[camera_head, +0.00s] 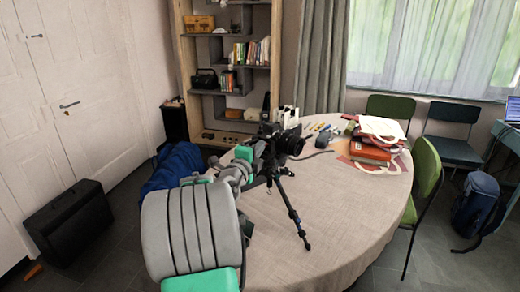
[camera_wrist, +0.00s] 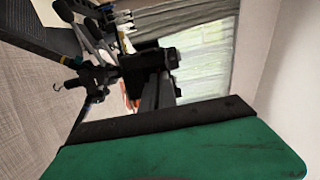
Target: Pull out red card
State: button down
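A black camera (camera_head: 290,140) sits on a black tripod (camera_head: 293,215) that stands on the round table (camera_head: 340,220). The camera also shows, turned sideways, in the wrist view (camera_wrist: 150,62). I cannot make out a red card in either view. My gripper (camera_head: 262,150) is close to the left side of the camera, and my arm hides part of that area. In the wrist view, the green and black body of my gripper fills the bottom, and dark narrow parts (camera_wrist: 158,90) reach from it towards the camera. Whether they touch it, or are open, is unclear.
Red boxes or books (camera_head: 370,150) with a white-and-red bag (camera_head: 381,128) lie at the table's right back. Small items (camera_head: 320,128) lie behind the camera. Green chairs (camera_head: 427,165) stand at the right. The table's front is bare apart from the tripod legs.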

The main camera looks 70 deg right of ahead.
jog(key=shift+w+a+b, duration=0.2)
jog(key=shift+a+b, duration=0.35)
jog(key=shift+b, duration=0.4)
jog(key=a+b, duration=0.2)
jog(key=w+a+b, duration=0.1)
jog(key=a+b, duration=0.1)
jog(key=shift+a, duration=0.35)
jog(key=shift+s, duration=0.1)
